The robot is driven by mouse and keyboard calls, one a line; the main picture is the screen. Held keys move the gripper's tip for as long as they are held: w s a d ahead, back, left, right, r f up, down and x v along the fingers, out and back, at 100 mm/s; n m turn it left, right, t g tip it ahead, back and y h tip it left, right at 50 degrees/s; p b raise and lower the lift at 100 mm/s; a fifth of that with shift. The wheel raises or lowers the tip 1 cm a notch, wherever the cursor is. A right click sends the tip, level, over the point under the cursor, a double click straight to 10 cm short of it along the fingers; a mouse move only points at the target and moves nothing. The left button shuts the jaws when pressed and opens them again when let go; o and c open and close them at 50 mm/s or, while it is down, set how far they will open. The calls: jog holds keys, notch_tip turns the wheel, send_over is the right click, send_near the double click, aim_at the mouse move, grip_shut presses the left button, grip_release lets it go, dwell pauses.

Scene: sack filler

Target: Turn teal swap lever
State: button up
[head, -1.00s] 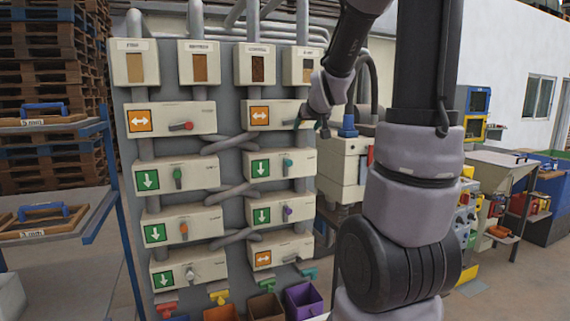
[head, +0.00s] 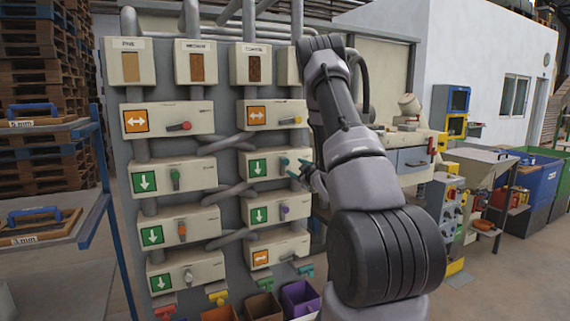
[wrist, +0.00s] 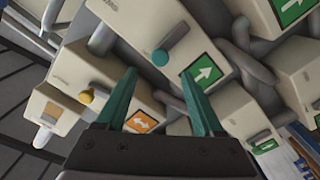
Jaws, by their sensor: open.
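The teal lever (wrist: 160,57) shows in the wrist view on a cream box (wrist: 150,22) with a green arrow sign (wrist: 202,72). Its grey stem slants up and to the right from the teal knob. My gripper (wrist: 159,75) is open, its teal-green fingers apart and empty. The knob appears between and just beyond the fingertips, with no clear contact. In the head view my gripper (head: 294,166) is in front of the right column's second box (head: 283,157), and its fingers hide the lever there.
A yellow lever (wrist: 87,96) is on the neighbouring box with an orange sign (wrist: 142,123). A purple lever (head: 284,209) is on the box below. Grey pipes (head: 232,143) run between the boxes. A blue-framed rack (head: 92,170) stands at left.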

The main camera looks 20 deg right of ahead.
aim_at(287, 162)
jog(key=w, duration=0.9)
jog(key=shift+w+a, duration=0.2)
jog(key=shift+w, duration=0.15)
grip_shut()
jog(key=shift+s+d, duration=0.1)
jog(key=shift+d, duration=0.05)
dwell(0.8)
